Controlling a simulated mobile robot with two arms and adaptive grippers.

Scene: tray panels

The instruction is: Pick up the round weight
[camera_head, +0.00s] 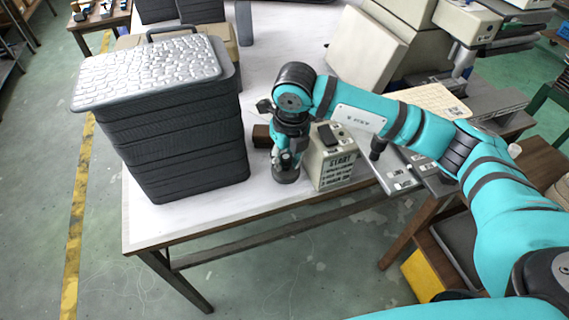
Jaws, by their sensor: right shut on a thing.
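The round weight (286,174) is a small dark grey cylinder near the front edge of the white table, between the stack of dark trays and the START box. My right gripper (287,160) points down over it and is shut on its top. The fingers are small in the picture and partly hidden by the wrist. I cannot tell whether the weight touches the table or is just above it. My left gripper is not in view.
A tall stack of dark trays (185,145) with a pebbled light panel (150,70) on top stands left. A beige START box (333,163) stands close right of my gripper. A brown block (262,136) lies behind. The white table (215,205) is bare along its front edge.

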